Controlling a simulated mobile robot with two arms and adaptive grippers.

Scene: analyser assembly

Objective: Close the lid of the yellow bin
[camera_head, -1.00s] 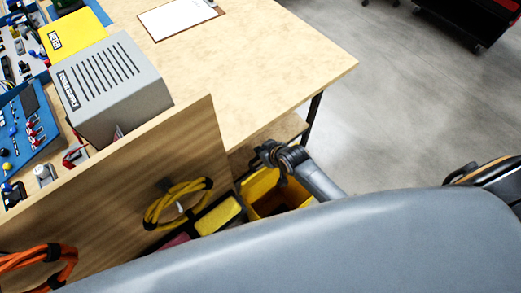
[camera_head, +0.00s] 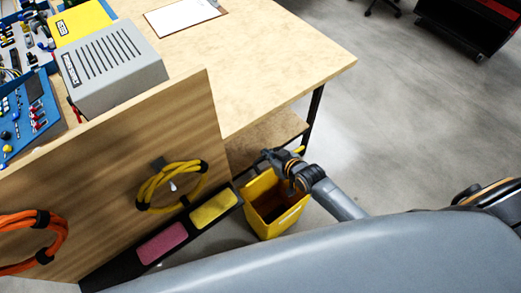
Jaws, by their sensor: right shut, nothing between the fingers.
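The yellow bin (camera_head: 270,226) stands on the floor beside the workbench, and I look down into its dark inside, so its mouth is open. A small yellow part shows just behind my gripper at the bin's far right edge; I cannot tell for sure that it is the lid. My right gripper (camera_head: 268,155) is shut and empty, over the far rim of the bin. Whether it touches the bin or lid is unclear. My left gripper is not in view.
The workbench (camera_head: 270,70) has a lower shelf (camera_head: 262,138) right behind the bin. A wooden panel (camera_head: 120,170) carries yellow (camera_head: 150,185) and orange cable coils (camera_head: 60,235). A dark tray with pink (camera_head: 162,243) and yellow pads (camera_head: 213,208) lies left of the bin.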

